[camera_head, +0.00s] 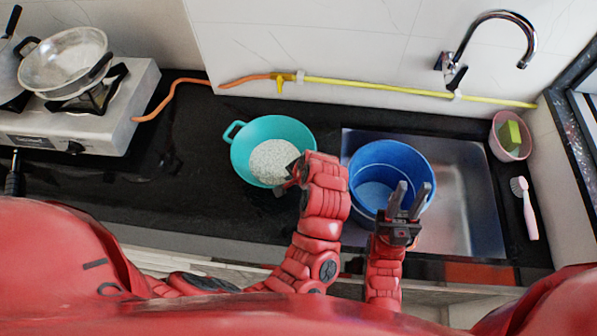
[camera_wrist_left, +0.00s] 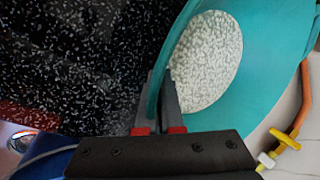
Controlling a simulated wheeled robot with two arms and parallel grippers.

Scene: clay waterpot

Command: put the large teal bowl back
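The large teal bowl (camera_head: 299,132) is on the black counter left of the sink, its handle to the upper left. A pale, grainy mass (camera_head: 273,162) covers its bottom. My left gripper (camera_head: 287,180) is at the bowl's near rim. In the left wrist view, its fingers (camera_wrist_left: 158,98) straddle the teal wall (camera_wrist_left: 262,95) closely, one inside and one outside, and appear shut on it. Whether the bowl touches the counter is hard to tell. My right gripper (camera_head: 410,197) is open and empty, in front of the blue bucket.
The blue bucket (camera_head: 401,152) stands in the metal sink (camera_head: 465,190) below the tap (camera_head: 490,25). A stove with a pan (camera_head: 65,60) is at the left. A pink bowl (camera_head: 510,155) and a brush (camera_head: 528,210) are at the right. The counter between stove and teal bowl is clear.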

